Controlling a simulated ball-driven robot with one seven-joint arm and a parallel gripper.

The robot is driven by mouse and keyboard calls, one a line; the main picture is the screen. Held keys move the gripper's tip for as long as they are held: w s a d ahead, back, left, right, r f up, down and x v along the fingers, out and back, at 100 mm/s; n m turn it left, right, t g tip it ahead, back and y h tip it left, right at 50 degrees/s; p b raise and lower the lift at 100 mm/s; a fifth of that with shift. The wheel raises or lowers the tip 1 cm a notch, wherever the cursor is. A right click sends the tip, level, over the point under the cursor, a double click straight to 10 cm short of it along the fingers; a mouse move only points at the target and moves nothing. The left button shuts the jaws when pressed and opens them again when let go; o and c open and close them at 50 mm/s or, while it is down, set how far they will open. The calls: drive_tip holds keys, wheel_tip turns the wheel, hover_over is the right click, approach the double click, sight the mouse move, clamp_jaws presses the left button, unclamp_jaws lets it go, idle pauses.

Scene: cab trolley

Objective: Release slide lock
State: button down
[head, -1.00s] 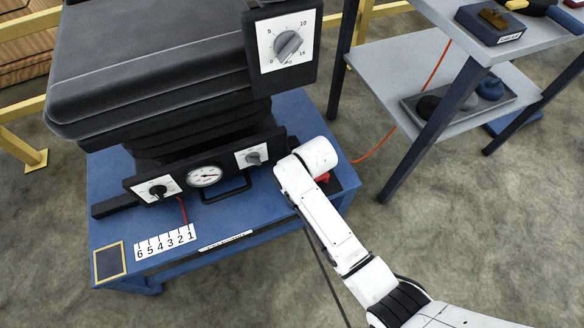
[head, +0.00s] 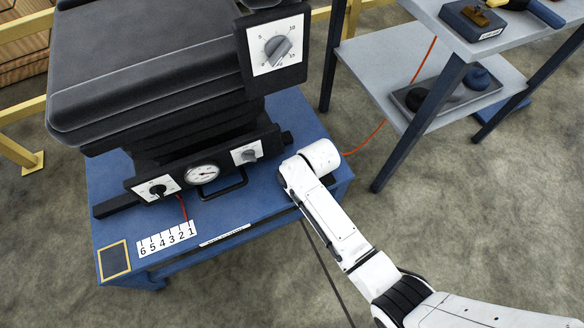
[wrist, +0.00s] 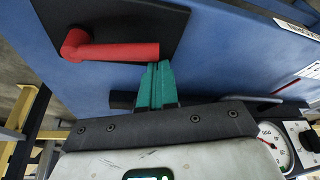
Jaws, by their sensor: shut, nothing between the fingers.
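A red lever (wrist: 115,52) lies on a black plate (wrist: 150,20) on the blue base in the wrist view. Its elbow is at the left and its bar runs right. My gripper (wrist: 159,66) has teal fingers closed together, with nothing between them. Their tips are at the bar's right end, close to or touching it; I cannot tell which. In the head view my white arm hides the lever and the fingers at the right end of the blue base (head: 245,222).
A black seat (head: 150,65) with a dial panel stands on the base. Its front has a gauge (head: 203,173), two knobs and a black handle (head: 225,190). A numbered scale (head: 167,238) lies in front. A grey shelf trolley (head: 400,62) stands at right.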

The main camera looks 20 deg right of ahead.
drive_tip(key=s+n+p, duration=0.2)
drive_tip(key=s+n+y+p, duration=0.1)
drive_tip(key=shift+d+r+n+g, duration=0.2)
drive_tip(key=shift+d+n+g, duration=0.1)
drive_tip(key=shift+d, duration=0.1)
drive_tip(key=s+d+n+g+y+p, duration=0.1)
drive_tip(key=s+d+n, duration=0.4)
drive_tip(key=n, duration=0.5)
drive_tip(key=shift+s+d+f+n+g+p, duration=0.2)
drive_tip(key=shift+d+n+g+p, duration=0.35)
drive_tip(key=shift+d+g, duration=0.6)
drive_tip(key=shift+w+m, duration=0.1)
drive_tip(key=shift+m, duration=0.15)
drive_tip(key=a+r+p, duration=0.1)
drive_tip(key=a+p, duration=0.1)
drive_tip(key=a, duration=0.2)
drive_tip(key=p+v, duration=0.2)
drive_tip(key=v, duration=0.7)
drive_tip(key=shift+s+d+r, duration=0.2)
drive_tip(key=shift+r, duration=0.1)
